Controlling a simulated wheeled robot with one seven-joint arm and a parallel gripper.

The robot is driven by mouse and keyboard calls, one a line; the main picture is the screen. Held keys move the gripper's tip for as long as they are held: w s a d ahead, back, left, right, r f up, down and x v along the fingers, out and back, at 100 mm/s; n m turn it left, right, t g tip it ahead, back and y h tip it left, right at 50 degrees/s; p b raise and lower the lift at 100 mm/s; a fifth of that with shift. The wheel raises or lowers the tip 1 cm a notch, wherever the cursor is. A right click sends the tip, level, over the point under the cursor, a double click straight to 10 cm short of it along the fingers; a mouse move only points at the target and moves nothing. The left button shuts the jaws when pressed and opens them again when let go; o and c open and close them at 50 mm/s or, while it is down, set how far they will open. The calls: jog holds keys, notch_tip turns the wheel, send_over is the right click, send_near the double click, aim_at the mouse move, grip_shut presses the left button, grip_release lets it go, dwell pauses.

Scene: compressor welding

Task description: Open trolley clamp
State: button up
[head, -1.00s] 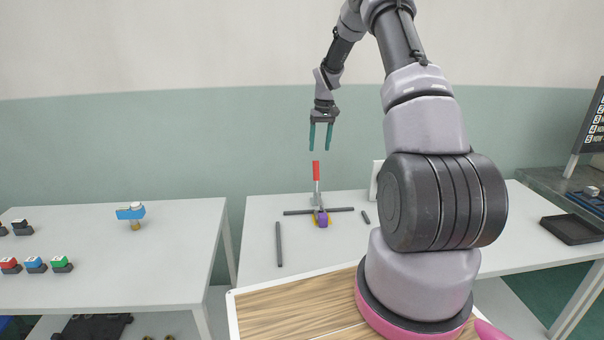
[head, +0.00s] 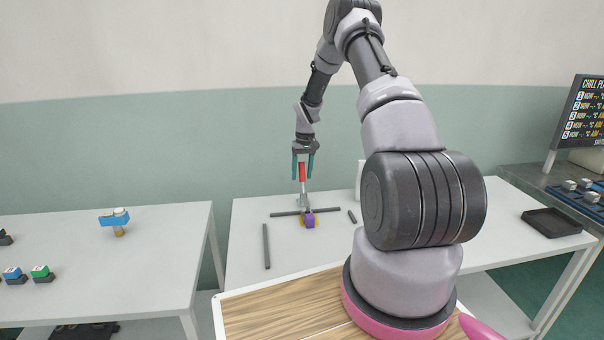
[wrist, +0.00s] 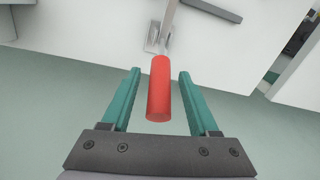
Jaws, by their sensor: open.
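The trolley clamp stands on the white table with its red handle (head: 302,172) pointing up; its metal base (head: 305,200) is on the tabletop, beside a purple and yellow part (head: 309,220). My gripper (head: 303,171) is open around the upper part of the red handle. In the wrist view the red handle (wrist: 159,88) lies between the two teal fingers (wrist: 158,85), with a gap on each side. The clamp's metal arm (wrist: 170,18) and base plate show beyond the handle.
Dark bars lie on the table (head: 245,245), one a long rod (head: 266,246) at left. A second table (head: 100,270) at left holds a blue and white part (head: 115,221) and small colored blocks. A black tray (head: 551,222) sits at right.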

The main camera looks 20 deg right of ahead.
grip_shut()
dwell(1.4)
